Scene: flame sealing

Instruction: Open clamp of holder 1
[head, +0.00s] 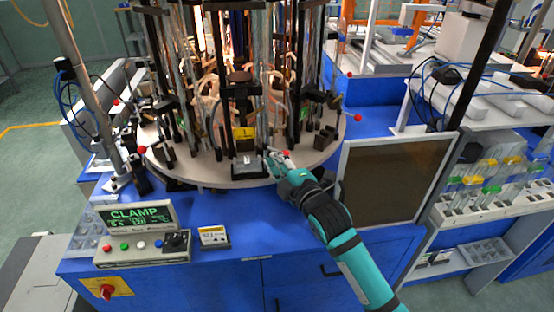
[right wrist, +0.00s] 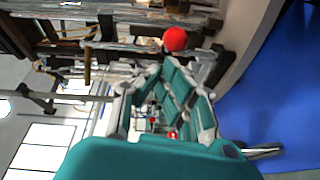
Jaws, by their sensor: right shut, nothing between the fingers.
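Holder 1 (head: 246,160) stands at the front rim of the round table, with a yellow label (head: 243,133) on it. A red ball knob (head: 286,154) shows just right of the holder, at my right gripper (head: 272,158). The right wrist view also shows a red ball (right wrist: 175,39) just past the fingers of my right gripper (right wrist: 163,75). My right gripper is shut and empty. Whether it touches the knob, and how the clamp's jaws stand, I cannot tell. My left gripper is not in view.
The round table (head: 205,180) carries several other holders with red knobs, like the one at the left (head: 142,150) and the right (head: 357,118). A control box reading CLAMP (head: 140,216) sits at the front left. A dark framed panel (head: 395,180) stands right of my arm.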

